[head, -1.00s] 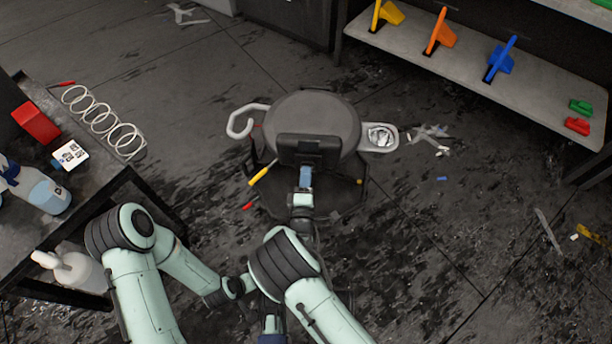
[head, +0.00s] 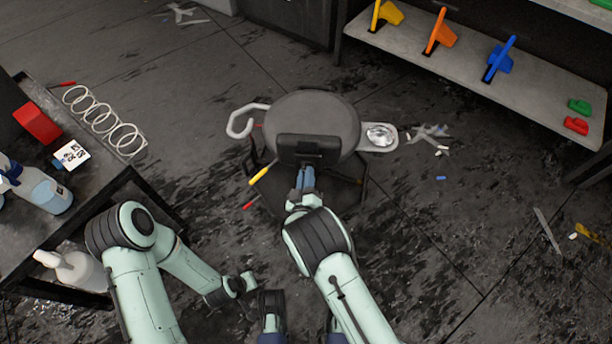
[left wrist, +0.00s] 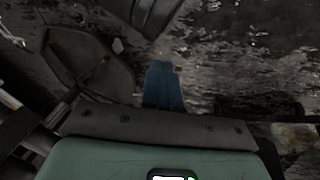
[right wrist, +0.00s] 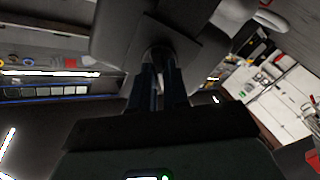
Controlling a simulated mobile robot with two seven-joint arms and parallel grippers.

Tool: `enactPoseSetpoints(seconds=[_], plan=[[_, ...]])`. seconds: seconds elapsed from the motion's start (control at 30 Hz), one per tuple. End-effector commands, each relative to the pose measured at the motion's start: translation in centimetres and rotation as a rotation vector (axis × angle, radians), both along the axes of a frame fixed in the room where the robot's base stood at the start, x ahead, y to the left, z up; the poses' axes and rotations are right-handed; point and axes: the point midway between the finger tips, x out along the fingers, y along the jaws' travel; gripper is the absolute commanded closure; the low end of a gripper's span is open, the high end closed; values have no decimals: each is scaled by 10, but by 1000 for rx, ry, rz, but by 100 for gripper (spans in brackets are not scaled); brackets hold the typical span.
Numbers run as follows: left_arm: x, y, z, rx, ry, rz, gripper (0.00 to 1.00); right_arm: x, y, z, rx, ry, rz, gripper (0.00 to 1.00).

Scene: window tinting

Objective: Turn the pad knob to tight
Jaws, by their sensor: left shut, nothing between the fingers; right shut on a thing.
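A stool with a round dark seat (head: 315,120) stands on the floor, with a dark pad (head: 312,148) on its near side. My right gripper (head: 307,170) reaches the near side of this pad. In the right wrist view its two blue fingers (right wrist: 158,68) are shut on the dark pad knob (right wrist: 157,52), just under the pad's plate (right wrist: 165,35). The fingers hide much of the knob, and I see no tight or loose mark. My left gripper is shut and empty in the left wrist view (left wrist: 164,72), low over the floor and away from the stool.
A metal cup tray (head: 380,136) and a white hook (head: 240,122) stick out from the stool's sides. A cart (head: 130,200) with bottles stands at the left. A shelf (head: 540,95) with coloured tools is at the upper right. Scraps lie on the floor at right.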

Motion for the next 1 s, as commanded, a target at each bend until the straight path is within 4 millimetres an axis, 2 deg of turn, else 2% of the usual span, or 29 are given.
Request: enactPoseSetpoints(seconds=[0.37,1.0], plan=[[6,3,-4,8,-14,7,100,0,-1,0,357,-25,0,100],[-20,7,-28,4,72,9,100,0,-3,-1,965,-68,-1,100]])
